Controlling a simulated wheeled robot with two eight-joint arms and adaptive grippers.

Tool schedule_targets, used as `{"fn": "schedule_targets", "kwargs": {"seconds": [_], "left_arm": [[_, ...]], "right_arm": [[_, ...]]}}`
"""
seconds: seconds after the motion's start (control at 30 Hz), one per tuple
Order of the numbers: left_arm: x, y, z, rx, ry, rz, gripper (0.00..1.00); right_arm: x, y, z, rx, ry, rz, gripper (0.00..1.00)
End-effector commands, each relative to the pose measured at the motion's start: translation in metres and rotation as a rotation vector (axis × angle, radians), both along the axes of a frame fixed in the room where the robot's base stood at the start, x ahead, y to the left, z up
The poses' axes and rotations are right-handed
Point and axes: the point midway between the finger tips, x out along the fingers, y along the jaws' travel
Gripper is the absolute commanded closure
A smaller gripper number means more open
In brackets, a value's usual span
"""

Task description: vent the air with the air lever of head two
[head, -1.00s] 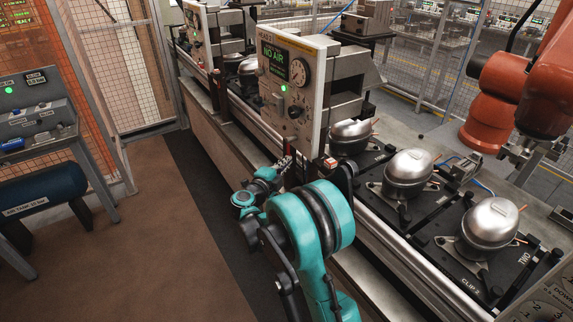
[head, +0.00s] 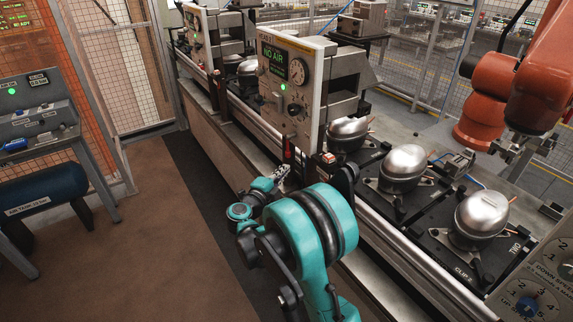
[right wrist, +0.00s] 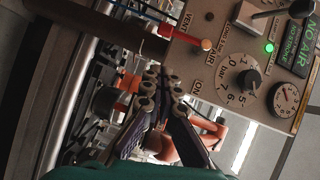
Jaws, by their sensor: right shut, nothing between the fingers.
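The control panel (head: 290,92) stands over the line. Its display (head: 274,60) reads NO AIR and a green lamp is lit below it; the head number is too blurred to read surely. In the right wrist view, the air lever (right wrist: 188,38) has a red shaft and rounded tip, beside the VENT marking; the ON marking is lower. My right gripper (right wrist: 161,82) is shut and empty, below and left of the lever tip, apart from it in the picture. In the head view the right gripper (head: 283,173) is low in front of the panel. My left gripper is not in view.
A pressure knob (right wrist: 245,82) and gauge (right wrist: 286,97) sit near the lever on the panel. Compressors (head: 403,166) on black pallets line the conveyor at right. An orange robot arm (head: 500,90) stands behind. The brown floor (head: 130,240) is open at left.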

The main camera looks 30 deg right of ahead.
Motion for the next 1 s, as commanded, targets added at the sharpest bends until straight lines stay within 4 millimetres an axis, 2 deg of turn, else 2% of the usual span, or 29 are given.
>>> {"fn": "schedule_targets", "kwargs": {"seconds": [0.1, 0.3, 0.5, 0.9, 1.0], "left_arm": [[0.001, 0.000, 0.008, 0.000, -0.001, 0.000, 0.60], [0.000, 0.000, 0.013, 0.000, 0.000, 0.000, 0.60], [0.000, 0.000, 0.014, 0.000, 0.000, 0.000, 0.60], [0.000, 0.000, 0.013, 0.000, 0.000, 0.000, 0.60], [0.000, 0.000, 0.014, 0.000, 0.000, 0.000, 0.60]], "right_arm": [[-0.013, 0.022, 0.002, 0.000, -0.001, 0.003, 1.00], [-0.030, 0.044, 0.002, 0.000, -0.001, 0.002, 1.00], [-0.035, 0.050, 0.001, 0.000, 0.000, -0.001, 1.00], [-0.035, 0.050, 0.001, 0.000, 0.000, -0.001, 1.00], [-0.034, 0.051, 0.006, -0.009, -0.004, 0.010, 1.00]]}}
